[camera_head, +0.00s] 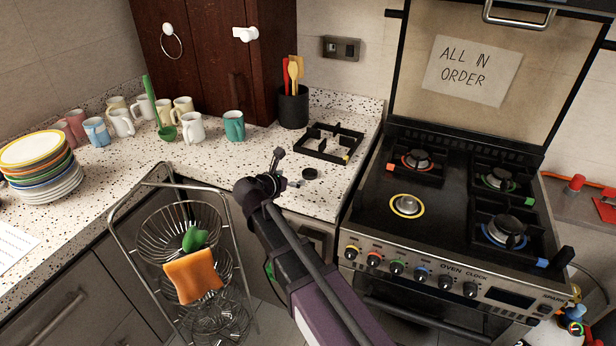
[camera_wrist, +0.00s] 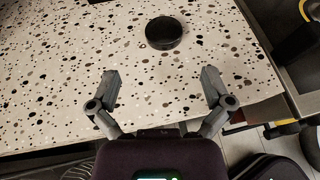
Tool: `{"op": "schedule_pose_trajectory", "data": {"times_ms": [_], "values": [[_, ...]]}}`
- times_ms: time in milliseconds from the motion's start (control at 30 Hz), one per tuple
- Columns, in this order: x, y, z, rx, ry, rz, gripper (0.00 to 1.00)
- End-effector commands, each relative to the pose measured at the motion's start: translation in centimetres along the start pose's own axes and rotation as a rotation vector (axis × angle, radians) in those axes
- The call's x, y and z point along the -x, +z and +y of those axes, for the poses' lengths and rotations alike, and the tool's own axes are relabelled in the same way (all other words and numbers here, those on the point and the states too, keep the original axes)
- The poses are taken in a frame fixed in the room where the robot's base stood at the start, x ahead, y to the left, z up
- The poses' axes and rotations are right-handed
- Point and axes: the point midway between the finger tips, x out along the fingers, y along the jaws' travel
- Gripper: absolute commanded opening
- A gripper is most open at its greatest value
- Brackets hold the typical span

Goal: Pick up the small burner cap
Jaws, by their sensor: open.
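The small burner cap (camera_head: 309,174) is a flat black disc lying on the speckled countertop, left of the stove. In the wrist view the cap (camera_wrist: 164,33) lies beyond my fingertips, near the top centre, apart from them. My gripper (camera_head: 286,168) is open and empty at the counter's front edge, to the left of the cap. In the wrist view my gripper (camera_wrist: 160,84) has its two fingers spread wide with bare counter between them.
A black pan grate (camera_head: 330,143) lies on the counter behind the cap. The stove (camera_head: 440,220) stands to the right, with a bare burner (camera_head: 407,205) at its front left. A wire basket rack (camera_head: 160,240) stands left of my arm. Mugs and a utensil holder (camera_head: 293,108) stand farther back.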

Motion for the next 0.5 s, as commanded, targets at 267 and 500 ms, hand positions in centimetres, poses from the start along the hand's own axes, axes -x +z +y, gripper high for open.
{"op": "schedule_pose_trajectory", "data": {"times_ms": [267, 500], "values": [[-3.1, -0.1, 0.0, 0.000, 0.000, 0.000, 1.00], [-3.2, 0.0, -0.1, 0.000, 0.000, 0.000, 1.00]]}}
